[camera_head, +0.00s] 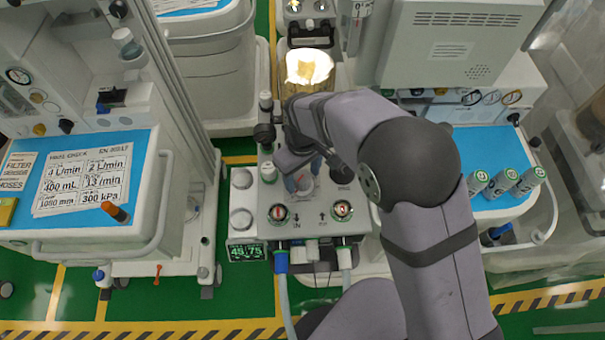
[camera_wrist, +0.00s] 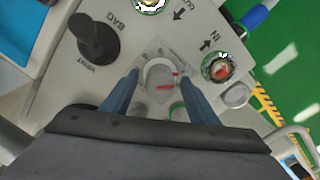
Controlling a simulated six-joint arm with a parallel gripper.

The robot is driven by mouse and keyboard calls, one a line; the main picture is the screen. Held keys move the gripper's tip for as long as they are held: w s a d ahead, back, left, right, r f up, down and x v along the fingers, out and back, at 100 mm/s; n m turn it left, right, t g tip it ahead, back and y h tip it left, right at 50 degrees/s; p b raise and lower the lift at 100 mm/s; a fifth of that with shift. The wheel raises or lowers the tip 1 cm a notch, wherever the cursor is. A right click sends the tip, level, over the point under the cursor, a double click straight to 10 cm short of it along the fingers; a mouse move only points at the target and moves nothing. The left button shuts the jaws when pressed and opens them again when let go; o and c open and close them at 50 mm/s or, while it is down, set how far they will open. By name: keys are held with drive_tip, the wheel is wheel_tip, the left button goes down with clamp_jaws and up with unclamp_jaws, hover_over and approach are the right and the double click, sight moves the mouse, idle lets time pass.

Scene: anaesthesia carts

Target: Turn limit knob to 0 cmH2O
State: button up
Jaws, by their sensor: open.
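The limit knob (camera_wrist: 158,75) is a pale grey round knob with a red mark, set on a light dial plate with small numbers too blurred to read. It also shows in the head view (camera_head: 305,184), on the grey machine panel (camera_head: 310,212). My gripper (camera_wrist: 157,84) is open, its two blue-grey fingers on either side of the knob in the wrist view, with a gap visible at each side. I cannot tell whether the fingertips reach down to the knob's height. In the head view my gripper (camera_head: 302,177) is over the panel, partly hiding the knob.
A black BAG/VENT lever (camera_wrist: 96,38) stands beside the knob. The IN gauge (camera_wrist: 219,68) and OUT port (camera_head: 342,210) are close by. A small green-lit display (camera_head: 246,252) is at the panel's lower left. Carts stand on both sides, with a white-topped canister (camera_head: 309,68) behind.

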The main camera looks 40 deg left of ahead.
sight(302, 176)
wheel_tip(302, 176, up, 7)
drive_tip(key=shift+f+b, duration=0.1)
drive_tip(key=shift+b, duration=0.9)
drive_tip(key=shift+r, duration=0.25)
drive_tip(key=shift+w+d+r, duration=0.1)
drive_tip(key=shift+r, duration=0.05)
drive_tip(key=w+d+r+m, duration=0.1)
drive_tip(key=w+d+m, duration=0.4)
drive_tip(key=d, duration=0.7)
drive_tip(key=w+d+r+m, duration=0.1)
drive_tip(key=w+d+m, duration=0.35)
drive_tip(key=d, duration=0.75)
drive_tip(key=s+d+f+m, duration=0.1)
drive_tip(key=s+d+m, duration=0.2)
drive_tip(key=d, duration=0.6)
drive_tip(key=s+d+f+m, duration=0.1)
drive_tip(key=s+d+m, duration=0.2)
drive_tip(key=d, duration=0.6)
drive_tip(key=shift+s+d+f, duration=0.2)
drive_tip(key=shift+s+d, duration=0.1)
drive_tip(key=shift+s, duration=0.45)
